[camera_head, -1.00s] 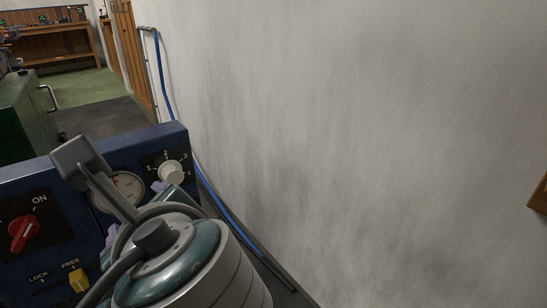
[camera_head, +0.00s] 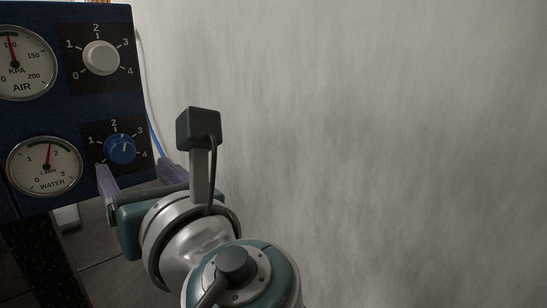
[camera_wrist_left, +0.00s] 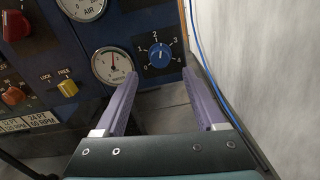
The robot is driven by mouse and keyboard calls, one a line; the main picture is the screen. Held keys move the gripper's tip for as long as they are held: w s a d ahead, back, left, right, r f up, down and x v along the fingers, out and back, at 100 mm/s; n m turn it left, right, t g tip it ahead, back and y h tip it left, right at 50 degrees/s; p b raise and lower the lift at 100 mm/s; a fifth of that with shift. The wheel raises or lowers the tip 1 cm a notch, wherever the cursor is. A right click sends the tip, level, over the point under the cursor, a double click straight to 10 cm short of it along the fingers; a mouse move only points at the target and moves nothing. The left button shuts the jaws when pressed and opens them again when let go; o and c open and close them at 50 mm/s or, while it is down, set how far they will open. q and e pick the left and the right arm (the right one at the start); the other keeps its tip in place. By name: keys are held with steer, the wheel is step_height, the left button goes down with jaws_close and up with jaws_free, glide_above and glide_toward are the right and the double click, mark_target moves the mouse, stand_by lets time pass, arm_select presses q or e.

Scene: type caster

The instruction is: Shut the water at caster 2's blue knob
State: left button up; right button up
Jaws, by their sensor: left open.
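The blue knob (camera_head: 120,149) sits on a black plate marked 0 to 4, low on the right of the dark blue panel. Its white mark points up, slightly right, between 2 and 3. It also shows in the left wrist view (camera_wrist_left: 159,54). The round WATER gauge (camera_head: 45,166) is left of it, with its needle just short of 2. My left gripper (camera_head: 135,170) is open, its lilac fingers spread below and in front of the knob. In the wrist view the fingertips (camera_wrist_left: 159,76) point at the panel, with nothing between them. No caster number is readable.
A white knob (camera_head: 101,58) and the AIR gauge (camera_head: 22,62) are above. The wrist view shows a red knob (camera_wrist_left: 15,25) and a yellow FREE switch (camera_wrist_left: 68,88) at left. A blue hose (camera_wrist_left: 200,45) runs between panel and grey wall (camera_head: 380,150).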

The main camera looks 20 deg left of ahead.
mark_target(123, 153)
arm_select(q)
steer(key=b+x, duration=0.3)
steer(key=x, duration=0.3)
steer(key=shift+w+a+f, duration=0.15)
steer(key=shift+a, duration=0.05)
steer(key=shift+w+a, duration=0.25)
steer(key=shift+a, duration=0.3)
jaws_close()
